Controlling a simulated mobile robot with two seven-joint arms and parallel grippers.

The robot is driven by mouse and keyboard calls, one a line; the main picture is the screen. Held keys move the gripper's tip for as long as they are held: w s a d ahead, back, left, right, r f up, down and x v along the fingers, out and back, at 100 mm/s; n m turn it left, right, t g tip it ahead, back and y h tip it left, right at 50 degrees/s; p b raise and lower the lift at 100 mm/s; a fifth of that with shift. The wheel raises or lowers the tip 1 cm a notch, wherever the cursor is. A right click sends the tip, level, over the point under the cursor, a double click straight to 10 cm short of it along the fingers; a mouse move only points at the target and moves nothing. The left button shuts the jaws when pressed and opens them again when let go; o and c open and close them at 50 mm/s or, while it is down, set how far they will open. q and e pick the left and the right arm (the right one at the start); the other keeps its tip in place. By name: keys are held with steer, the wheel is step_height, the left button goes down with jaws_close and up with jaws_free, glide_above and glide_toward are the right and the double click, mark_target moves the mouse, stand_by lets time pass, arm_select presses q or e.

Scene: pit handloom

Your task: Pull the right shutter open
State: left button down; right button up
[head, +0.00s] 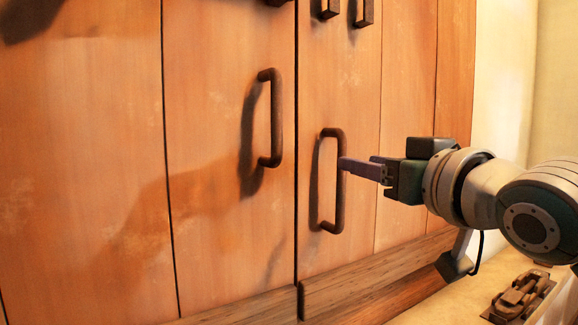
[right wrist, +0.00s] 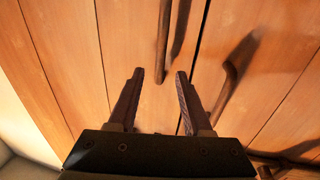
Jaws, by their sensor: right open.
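The right shutter (head: 352,80) is a wooden plank panel, lying flush beside the left shutter (head: 230,60) with a thin dark seam between them. Its dark upright bar handle (head: 338,205) stands out from the panel. My right gripper (head: 344,164) has its fingertips at the handle's upper half, hiding a little of the bar. In the right wrist view the gripper (right wrist: 158,74) is open, with the near end of the handle (right wrist: 163,45) between the two fingertips. I see no grip on it. The left gripper is not in view.
The left shutter has a like handle (head: 276,118). Small dark blocks (head: 363,12) sit at the top. A wooden rail (head: 375,277) runs below the shutters. A dark object (head: 522,296) lies on the pale surface at lower right. A pale wall (head: 503,80) stands right.

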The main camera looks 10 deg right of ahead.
steer(key=w+a, duration=0.1)
steer(key=w, duration=0.6)
jaws_close()
stand_by(0.3)
stand_by(1.1)
